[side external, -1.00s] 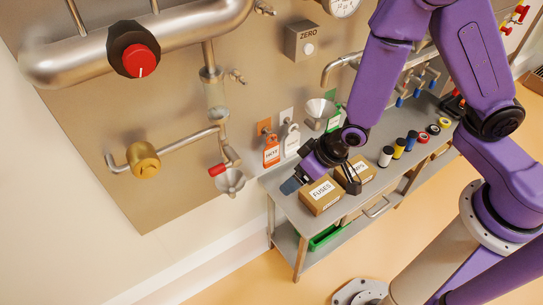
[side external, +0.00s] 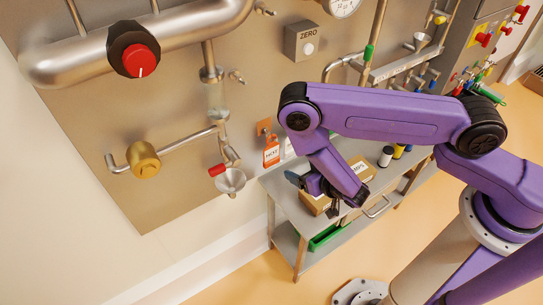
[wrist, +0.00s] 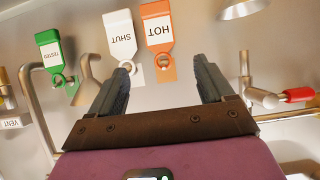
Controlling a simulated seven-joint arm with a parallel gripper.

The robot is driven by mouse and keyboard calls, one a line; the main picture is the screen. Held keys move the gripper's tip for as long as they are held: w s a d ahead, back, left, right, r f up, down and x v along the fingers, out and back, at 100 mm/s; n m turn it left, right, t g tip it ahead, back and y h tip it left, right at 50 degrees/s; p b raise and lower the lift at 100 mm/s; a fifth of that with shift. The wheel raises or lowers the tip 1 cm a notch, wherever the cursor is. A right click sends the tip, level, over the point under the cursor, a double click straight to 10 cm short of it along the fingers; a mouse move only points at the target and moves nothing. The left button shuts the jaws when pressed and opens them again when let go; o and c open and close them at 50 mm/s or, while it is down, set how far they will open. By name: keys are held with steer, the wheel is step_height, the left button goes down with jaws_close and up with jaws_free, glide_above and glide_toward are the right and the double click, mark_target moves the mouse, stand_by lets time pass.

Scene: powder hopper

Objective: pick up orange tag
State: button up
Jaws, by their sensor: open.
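The orange tag (wrist: 158,28), lettered HOT, hangs at the wall panel by the ring at its narrow end, in front of an orange backing plate (wrist: 166,74). It appears upside down in the wrist view. It also shows in the side view (side external: 271,152), left of my arm. My gripper (wrist: 162,66) is open and empty. Its two fingers point towards the panel, with the tag's ring end showing between the fingertips and the tag's body beyond them. In the side view my forearm and wrist partly hide the gripper.
A white tag (wrist: 120,36) lettered SHUT hangs close beside the orange one, behind one finger. A green tag (wrist: 49,54) hangs further left. A red-handled valve (wrist: 298,95) and a metal funnel (wrist: 240,8) stand right. Below the panel is a bench with boxes (side external: 360,170).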

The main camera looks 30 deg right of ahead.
mark_target(272, 154)
steer(key=x, duration=1.6)
steer(key=shift+w+d+f, duration=0.15)
steer(key=shift+w+f, duration=0.05)
steer(key=shift+f, duration=0.05)
steer(key=c, duration=0.8)
